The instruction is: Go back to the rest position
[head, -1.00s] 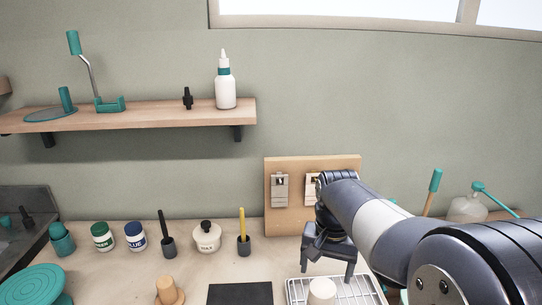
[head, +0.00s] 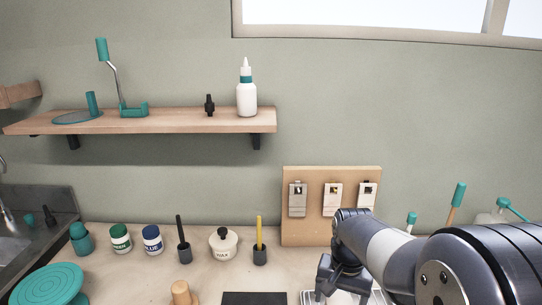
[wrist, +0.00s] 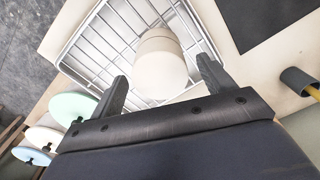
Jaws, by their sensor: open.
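My gripper (wrist: 162,90) is open in the wrist view, its two dark fingers apart. A pale cream cylinder (wrist: 160,62) stands on a wire rack (wrist: 100,45) beyond the fingertips, roughly in line with the gap between them. I cannot tell how far the fingers are from it. In the head view my gripper (head: 345,283) hangs over the rack (head: 310,297) at the bottom edge, and the cylinder is not clearly visible there.
A wooden board (head: 314,215) with metal clips stands against the wall. Wax pot (head: 223,243), green jar (head: 121,238), blue jar (head: 152,239) and a teal turntable (head: 48,285) sit left of my arm. A shelf (head: 170,122) hangs above. Pale discs (wrist: 75,107) lie beside the rack.

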